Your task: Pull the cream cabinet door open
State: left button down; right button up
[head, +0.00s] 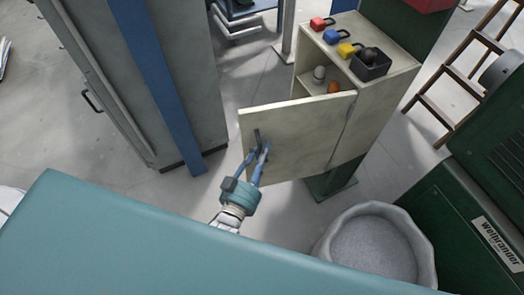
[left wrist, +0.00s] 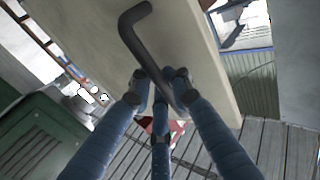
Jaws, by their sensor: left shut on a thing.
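The cream cabinet (head: 385,105) stands right of centre in the head view. Its door (head: 305,115) is swung partly open, hinged at its right edge, and a shelf shows behind it. My left gripper (head: 260,152) is at the free left part of the door, shut on the dark bar handle (head: 257,138). In the left wrist view the fingers (left wrist: 162,85) close around the lower part of the handle (left wrist: 140,40), and the door's face (left wrist: 175,45) lies behind it. My right gripper is not in view.
Padlocks in red (head: 318,24), blue (head: 331,37) and yellow (head: 346,50) and a black box (head: 370,66) sit on the cabinet top. A round bin (head: 375,245) stands below right. A grey locker (head: 150,80) is left. Floor between locker and door is clear.

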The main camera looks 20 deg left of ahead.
pick_arm(q)
jog(key=c, duration=1.8)
grip_release()
jog(key=shift+a+f, duration=0.15)
jog(key=shift+o, duration=0.6)
jog(key=shift+s, duration=0.1)
jog(key=s+a, duration=0.1)
jog(key=s, duration=1.1)
jog(key=shift+c, duration=0.6)
